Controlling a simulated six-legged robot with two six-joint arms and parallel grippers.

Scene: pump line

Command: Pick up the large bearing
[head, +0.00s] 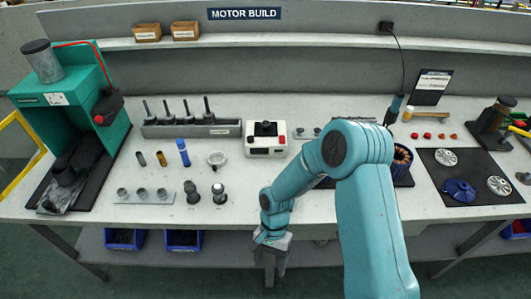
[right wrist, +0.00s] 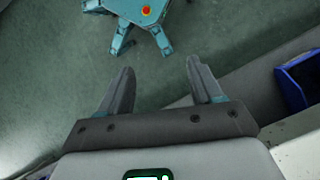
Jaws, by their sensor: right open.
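A pale ring-shaped part (head: 216,158) lies on the bench left of centre in the head view and looks like a bearing. I cannot tell for certain that it is the large one. Two dark-topped grey parts (head: 219,194) stand in front of it. My right gripper (head: 273,258) hangs at the bench's front edge, to the right of and nearer than these parts, and touches none of them. In the right wrist view its two fingers (right wrist: 160,66) are spread and empty over the green floor. My left gripper is not in view.
A grey rack with upright rods (head: 190,131) stands behind the ring. A white device with a red button (head: 266,139) is to its right. A teal press (head: 83,100) stands at left. A black mat (head: 470,170) bears discs at right. My right arm hides the bench's centre-right.

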